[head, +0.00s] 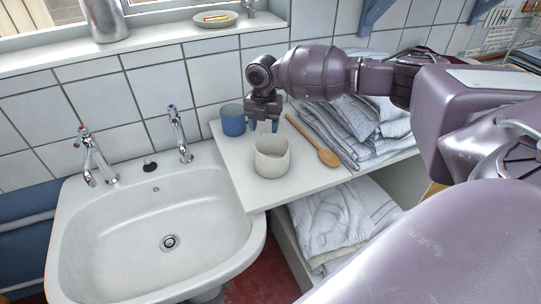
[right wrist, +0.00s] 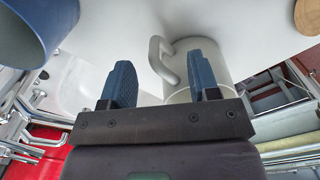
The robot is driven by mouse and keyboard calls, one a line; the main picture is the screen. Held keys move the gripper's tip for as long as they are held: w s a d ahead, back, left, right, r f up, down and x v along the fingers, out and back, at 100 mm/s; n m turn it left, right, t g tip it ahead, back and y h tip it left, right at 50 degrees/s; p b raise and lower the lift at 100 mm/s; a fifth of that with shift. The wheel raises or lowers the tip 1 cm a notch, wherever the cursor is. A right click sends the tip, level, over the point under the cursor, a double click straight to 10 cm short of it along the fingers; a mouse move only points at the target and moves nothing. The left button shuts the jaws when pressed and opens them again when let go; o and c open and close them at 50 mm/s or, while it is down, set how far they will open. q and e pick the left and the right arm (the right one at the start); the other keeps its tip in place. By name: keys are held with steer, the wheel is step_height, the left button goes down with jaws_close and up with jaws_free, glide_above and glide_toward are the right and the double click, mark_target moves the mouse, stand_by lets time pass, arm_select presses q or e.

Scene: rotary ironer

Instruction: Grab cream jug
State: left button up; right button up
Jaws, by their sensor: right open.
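The cream jug (head: 271,158) stands upright on the white counter beside the sink. My right gripper (head: 263,124) is just behind and above it in the head view, pointing down. In the right wrist view, the two blue fingers (right wrist: 162,82) are apart with nothing clamped between them. The jug (right wrist: 184,60) shows beyond them, and its handle appears in the gap between the fingers. The right finger overlaps part of the jug's body. I cannot tell whether a finger touches it. My left gripper is not in view.
A blue mug (head: 232,120) stands close behind the jug, left of my gripper. A wooden spoon (head: 318,146) and folded cloths (head: 358,130) lie to the right. The sink (head: 130,225) with two taps is left of the counter (head: 245,187). The tiled wall is behind.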

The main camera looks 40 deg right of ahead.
mark_target(269, 151)
step_height(269, 151, down, 3)
steer(key=shift+f, duration=0.2)
steer(key=shift+c, duration=0.4)
jaws_close()
